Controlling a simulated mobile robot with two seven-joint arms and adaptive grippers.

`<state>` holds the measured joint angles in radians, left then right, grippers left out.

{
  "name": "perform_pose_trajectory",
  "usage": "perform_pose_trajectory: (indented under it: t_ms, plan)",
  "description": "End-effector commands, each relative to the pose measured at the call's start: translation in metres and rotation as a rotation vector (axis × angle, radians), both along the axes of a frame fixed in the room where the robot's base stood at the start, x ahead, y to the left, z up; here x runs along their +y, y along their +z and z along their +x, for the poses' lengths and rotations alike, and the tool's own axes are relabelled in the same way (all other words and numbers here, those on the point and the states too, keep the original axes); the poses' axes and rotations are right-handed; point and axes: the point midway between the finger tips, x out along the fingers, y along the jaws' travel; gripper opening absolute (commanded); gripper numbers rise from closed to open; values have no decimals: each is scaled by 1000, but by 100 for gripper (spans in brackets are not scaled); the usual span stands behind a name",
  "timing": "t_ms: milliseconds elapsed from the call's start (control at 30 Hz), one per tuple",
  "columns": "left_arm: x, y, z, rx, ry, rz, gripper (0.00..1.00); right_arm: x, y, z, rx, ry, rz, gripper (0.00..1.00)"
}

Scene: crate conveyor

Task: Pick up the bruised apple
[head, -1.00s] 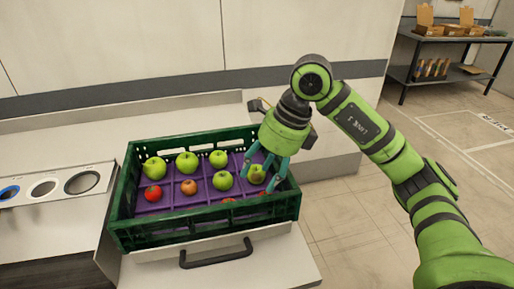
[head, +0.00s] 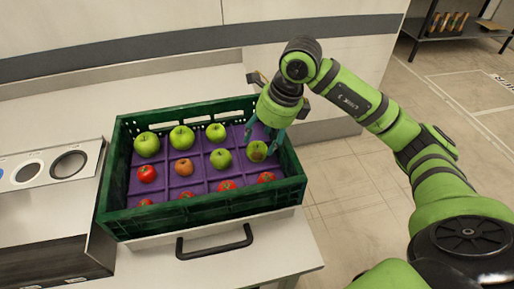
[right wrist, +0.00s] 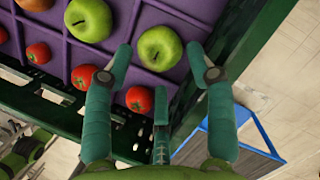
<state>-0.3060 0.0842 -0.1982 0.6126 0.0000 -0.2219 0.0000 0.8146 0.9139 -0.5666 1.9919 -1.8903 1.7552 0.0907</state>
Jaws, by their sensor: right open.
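The bruised apple (head: 257,151) is green with a brown patch. It sits in a compartment of the purple tray at the right side of the green crate (head: 205,216). My right gripper (head: 263,137) is open and empty, pointing down just above and behind this apple in the head view. In the right wrist view, a green apple (right wrist: 160,48), apparently the same one, lies between the spread fingertips of the gripper (right wrist: 159,62). I cannot tell whether any finger touches it. My left gripper is not in view.
The crate wall rises close beside the right gripper. A panel with round openings (head: 45,169) is at left. A shelf (head: 455,28) stands at the far right back.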

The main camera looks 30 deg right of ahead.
Motion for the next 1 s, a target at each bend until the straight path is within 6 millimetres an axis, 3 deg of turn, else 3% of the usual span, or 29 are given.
perform_pose_trajectory:
  t_ms: [133,300,567,667,1000]
  plan:
    - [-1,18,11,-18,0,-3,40,5,-19,1,9,1,2,56]
    - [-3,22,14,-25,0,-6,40,8,-40,7,4,0,1,56]
    - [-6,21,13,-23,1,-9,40,9,-44,8,2,2,1,56]
    - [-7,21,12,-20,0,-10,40,9,-44,8,2,2,1,20]
    - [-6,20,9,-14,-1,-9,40,9,-43,8,0,1,1,17]
